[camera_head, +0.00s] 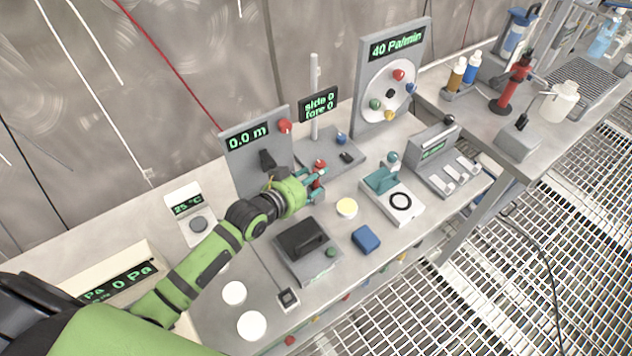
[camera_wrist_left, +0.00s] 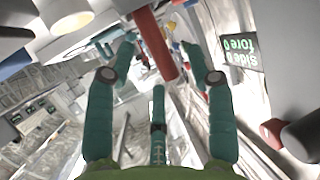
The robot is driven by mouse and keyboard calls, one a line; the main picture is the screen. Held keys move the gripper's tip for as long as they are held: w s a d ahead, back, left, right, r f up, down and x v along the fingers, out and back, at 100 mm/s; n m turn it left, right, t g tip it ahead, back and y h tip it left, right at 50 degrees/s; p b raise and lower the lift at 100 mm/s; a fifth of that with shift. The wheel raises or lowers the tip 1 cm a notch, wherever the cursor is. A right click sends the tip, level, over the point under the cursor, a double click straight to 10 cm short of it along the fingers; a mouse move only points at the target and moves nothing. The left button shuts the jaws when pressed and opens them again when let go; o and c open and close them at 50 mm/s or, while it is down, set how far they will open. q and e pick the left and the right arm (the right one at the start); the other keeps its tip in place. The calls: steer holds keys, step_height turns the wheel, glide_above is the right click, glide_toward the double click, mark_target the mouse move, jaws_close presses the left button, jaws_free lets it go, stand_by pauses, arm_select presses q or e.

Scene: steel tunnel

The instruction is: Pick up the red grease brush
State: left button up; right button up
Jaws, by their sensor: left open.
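A red cylinder, which looks like the handle of the red grease brush (camera_wrist_left: 155,45), slants between my left gripper's fingers in the left wrist view. In the head view a small red part (camera_head: 319,169) shows at the fingertips; the rest is hidden by the hand or too small to make out. My left gripper (camera_head: 316,183) is open over the middle of the bench. In the wrist view its teal fingers (camera_wrist_left: 160,60) stand apart on either side of the red cylinder, and I see no clear contact. My right gripper is not in view.
The bench (camera_head: 215,310) is crowded. Near the hand are a "side 0 fore 0" display (camera_head: 319,104), a black-topped box (camera_head: 302,238), a blue block (camera_head: 366,239) and a teal-handled device (camera_head: 390,190). A red upright tool (camera_head: 514,85) stands on the far bench.

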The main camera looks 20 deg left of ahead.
arm_select(q)
steer(key=shift+x, duration=1)
steer(key=shift+w+d, duration=0.15)
steer(key=shift+w, duration=0.1)
steer(key=shift+f, duration=0.1)
steer(key=shift+c, duration=0.8)
steer(key=c, duration=0.9)
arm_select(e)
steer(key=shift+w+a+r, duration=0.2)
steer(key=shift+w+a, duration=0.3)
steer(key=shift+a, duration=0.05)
arm_select(q)
steer(key=shift+o, duration=0.2)
